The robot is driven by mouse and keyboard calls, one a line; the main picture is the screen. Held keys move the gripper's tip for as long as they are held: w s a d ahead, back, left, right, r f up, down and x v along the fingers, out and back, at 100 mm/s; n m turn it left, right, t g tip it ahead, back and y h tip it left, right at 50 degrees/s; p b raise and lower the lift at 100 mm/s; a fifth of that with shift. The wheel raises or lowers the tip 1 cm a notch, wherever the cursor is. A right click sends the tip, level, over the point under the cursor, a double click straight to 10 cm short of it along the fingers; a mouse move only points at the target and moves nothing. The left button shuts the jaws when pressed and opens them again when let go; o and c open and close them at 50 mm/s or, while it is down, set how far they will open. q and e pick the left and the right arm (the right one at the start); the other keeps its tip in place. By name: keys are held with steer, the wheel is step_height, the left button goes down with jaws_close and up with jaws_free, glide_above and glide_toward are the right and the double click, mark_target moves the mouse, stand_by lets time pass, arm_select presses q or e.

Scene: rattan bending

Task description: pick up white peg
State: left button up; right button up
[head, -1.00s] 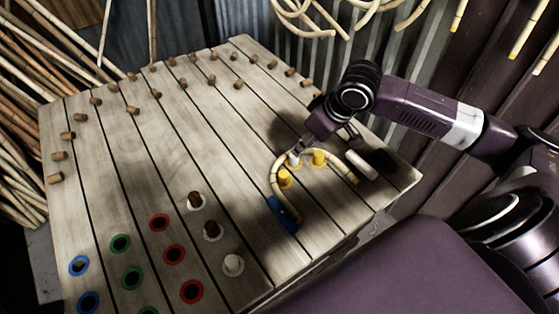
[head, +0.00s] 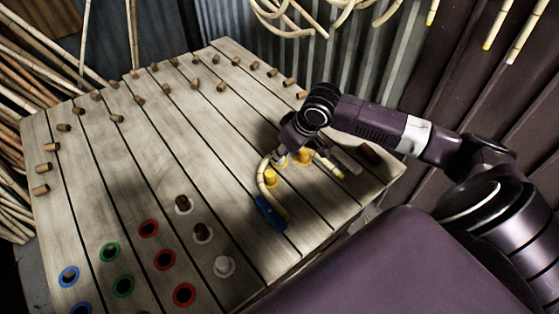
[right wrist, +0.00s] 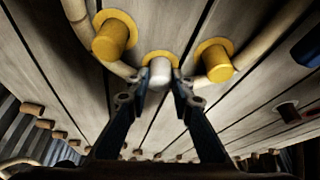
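The white peg (right wrist: 160,70) stands in a yellow ring in the right wrist view, between two yellow pegs (right wrist: 112,37) (right wrist: 216,62). My right gripper (right wrist: 161,84) has a fingertip close against each side of the white peg, and the gap matches its width. In the head view my right gripper (head: 280,160) reaches down beside the yellow pegs (head: 271,178) (head: 303,157) and mostly hides the white peg. My left gripper is not in view.
A pale bar (head: 346,160) lies to the right. Coloured ring holes and several brown pegs dot the wooden table (head: 130,170).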

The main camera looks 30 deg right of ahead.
steer(key=c, duration=0.4)
step_height(320, 180, up, 20)
steer(key=shift+r+p, duration=0.1)
steer(key=shift+p, duration=0.2)
stand_by(0.8)
